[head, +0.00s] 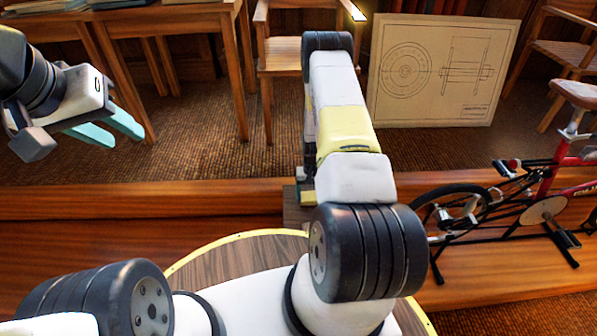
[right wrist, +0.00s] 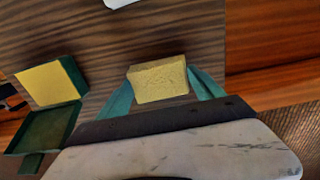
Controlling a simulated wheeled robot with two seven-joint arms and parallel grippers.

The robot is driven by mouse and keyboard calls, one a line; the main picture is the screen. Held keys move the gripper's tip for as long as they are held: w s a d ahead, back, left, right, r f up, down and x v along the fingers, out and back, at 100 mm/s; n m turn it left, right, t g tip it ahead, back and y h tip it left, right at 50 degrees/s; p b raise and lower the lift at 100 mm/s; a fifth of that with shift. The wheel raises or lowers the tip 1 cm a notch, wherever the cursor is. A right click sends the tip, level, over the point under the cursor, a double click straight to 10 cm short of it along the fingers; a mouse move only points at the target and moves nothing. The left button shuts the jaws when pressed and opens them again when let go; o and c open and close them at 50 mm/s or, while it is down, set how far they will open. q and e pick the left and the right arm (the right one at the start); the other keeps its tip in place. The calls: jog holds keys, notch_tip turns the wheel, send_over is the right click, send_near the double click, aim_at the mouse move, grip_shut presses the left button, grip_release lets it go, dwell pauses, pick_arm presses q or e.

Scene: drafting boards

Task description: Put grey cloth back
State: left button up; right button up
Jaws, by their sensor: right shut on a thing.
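I cannot make out a grey cloth in either view. My right gripper (right wrist: 160,82) is shut on a pale yellow, rough-textured block (right wrist: 158,86), seen between its teal fingers in the right wrist view, over a brown wood-grained surface (right wrist: 160,38). In the head view my right arm hides most of that gripper and what it holds. My left gripper (head: 118,133) is raised at the upper left of the head view, its teal fingers apart and empty.
A green case-like thing with a yellow panel (right wrist: 45,86) lies left of the right gripper. A red bicycle (head: 545,195) on a black stand is at right. A drawing board (head: 440,108) leans behind. Tables (head: 175,20) and a chair (head: 282,50) stand at the back.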

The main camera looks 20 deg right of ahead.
jog(key=shift+f, duration=0.3)
jog(key=o, duration=1.3)
jog(key=shift+f, duration=0.1)
notch_tip(320, 180, up, 12)
notch_tip(320, 180, up, 18)
jog(key=t, duration=0.2)
send_over(311, 196)
jog(key=a, duration=0.4)
jog(key=s+a+r+n+t+y, duration=0.1)
jog(key=s+a+r, duration=0.1)
jog(key=r, duration=0.5)
jog(key=s+a+r, duration=0.2)
jog(key=s+r, duration=0.1)
jog(key=r, duration=0.3)
jog(key=s+a+r+n+t, duration=0.1)
jog(key=s+a+r, duration=0.1)
jog(key=s+r, duration=0.4)
jog(key=s+a+r+n+t+y, duration=0.1)
jog(key=s+a+r+t, duration=0.1)
jog(key=s+r, duration=0.5)
jog(key=s+a, duration=0.1)
jog(key=s, duration=0.5)
jog(key=shift+s+a+r+n, duration=0.25)
jog(key=shift+s+a+n, duration=0.05)
jog(key=shift+s, duration=0.05)
